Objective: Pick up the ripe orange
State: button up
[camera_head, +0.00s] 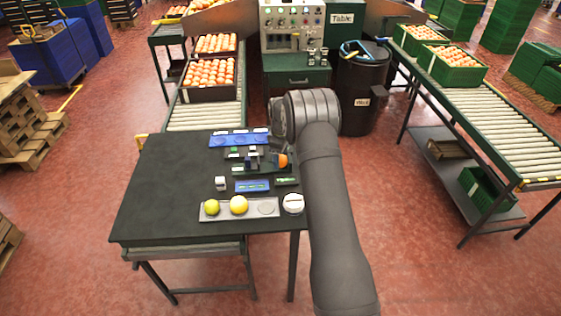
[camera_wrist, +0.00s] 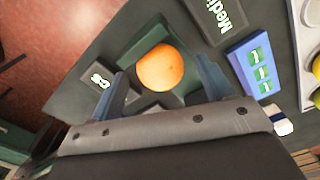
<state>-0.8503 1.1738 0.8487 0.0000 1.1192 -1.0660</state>
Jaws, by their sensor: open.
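The ripe orange (camera_wrist: 160,67) is a plain orange ball resting in a dark holder on the black table. My gripper (camera_wrist: 165,88) is open, with one finger on each side of the orange in the wrist view. I cannot tell whether the fingers touch it. Two yellowish fruits, one greenish (camera_head: 212,207) and one yellow (camera_head: 238,205), sit on a grey tray (camera_head: 268,207) near the table's front edge.
A blue panel (camera_head: 252,186) and a label reading "Medi" (camera_wrist: 222,17) lie close to the orange. A blue tray (camera_head: 238,139) is at the table's back. The table's left half (camera_head: 165,195) is clear.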

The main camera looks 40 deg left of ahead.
jog(key=shift+f, duration=0.85)
jog(key=c, duration=1.1)
jog(key=shift+c, duration=0.2)
jog(key=shift+r, duration=0.15)
